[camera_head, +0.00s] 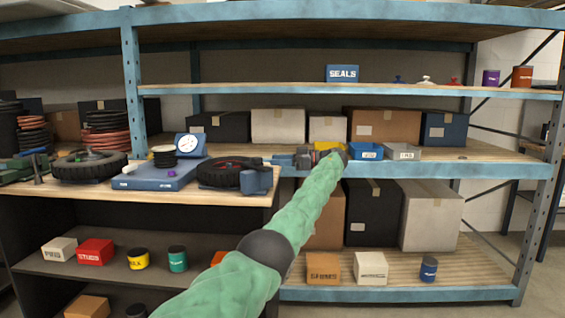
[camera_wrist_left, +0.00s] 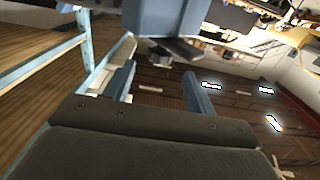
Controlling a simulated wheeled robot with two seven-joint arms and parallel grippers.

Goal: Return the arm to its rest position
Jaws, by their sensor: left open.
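My left arm, in a green sleeve, reaches up from the bottom of the head view to the shelf area. My left gripper (camera_head: 285,160) is at its far end, pointing left, just right of the bench with the wheel. In the left wrist view the two blue fingers of my left gripper (camera_wrist_left: 158,88) stand apart with nothing seen held between them. My right gripper is in neither view.
A wheel (camera_head: 232,173) and a blue scale (camera_head: 158,174) lie on the bench left of the gripper. A blue bin (camera_head: 365,152) and a grey box (camera_head: 403,153) stand on the shelf to its right. Cartons (camera_head: 373,213) stand below.

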